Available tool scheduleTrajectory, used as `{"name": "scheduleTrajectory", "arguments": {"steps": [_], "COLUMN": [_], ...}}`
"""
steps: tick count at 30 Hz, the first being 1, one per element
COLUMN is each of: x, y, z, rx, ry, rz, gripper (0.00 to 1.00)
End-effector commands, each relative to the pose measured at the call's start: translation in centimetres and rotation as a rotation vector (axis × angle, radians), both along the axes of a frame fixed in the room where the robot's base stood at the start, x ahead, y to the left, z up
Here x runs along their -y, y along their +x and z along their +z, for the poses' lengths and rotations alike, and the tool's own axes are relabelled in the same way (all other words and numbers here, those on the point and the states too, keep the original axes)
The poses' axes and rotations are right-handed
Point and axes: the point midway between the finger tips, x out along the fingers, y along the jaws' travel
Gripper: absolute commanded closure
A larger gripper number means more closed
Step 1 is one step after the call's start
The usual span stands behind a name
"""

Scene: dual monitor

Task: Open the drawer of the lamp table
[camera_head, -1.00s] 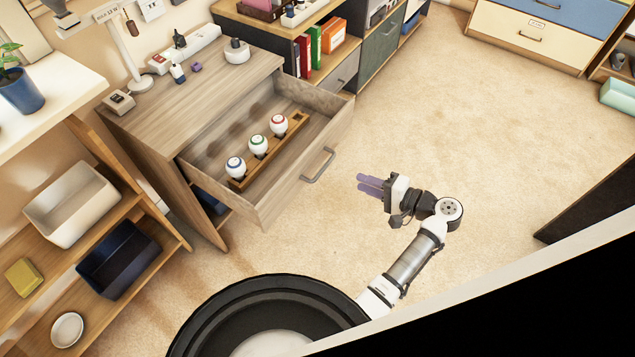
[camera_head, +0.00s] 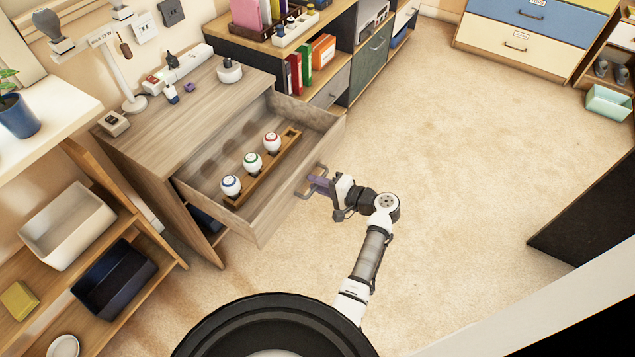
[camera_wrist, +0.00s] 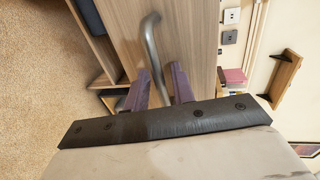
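The lamp table (camera_head: 150,140) is a grey-brown wooden cabinet at left in the head view, with a lamp (camera_head: 122,72) on it. Its drawer (camera_head: 285,190) stands pulled well out and holds a wooden rack (camera_head: 240,196) with three round white items ringed in blue, green and red. My gripper (camera_head: 317,185) is at the metal handle (camera_head: 324,169) on the drawer front. In the wrist view, the purple fingers (camera_wrist: 160,82) are apart, on either side of the handle bar (camera_wrist: 150,40). I cannot tell whether they touch it.
A shelf with a white bin (camera_head: 68,225) and a dark blue bin (camera_head: 113,275) stands at the left. A cabinet with binders (camera_head: 300,70) stands behind the lamp table. Carpeted floor (camera_head: 450,150) is open to the right. A dark panel (camera_head: 590,215) stands at the right edge.

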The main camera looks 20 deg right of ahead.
Motion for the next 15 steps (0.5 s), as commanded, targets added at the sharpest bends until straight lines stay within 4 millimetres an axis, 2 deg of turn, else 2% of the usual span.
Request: {"name": "scheduleTrajectory", "arguments": {"steps": [9,15], "x": [-0.15,-0.14], "y": [0.22,0.21], "z": [-0.05,-0.03], "rx": [0.001,0.001], "ry": [-0.001,-0.001], "rz": [0.0,-0.001], "gripper": [0.75,1.0]}}
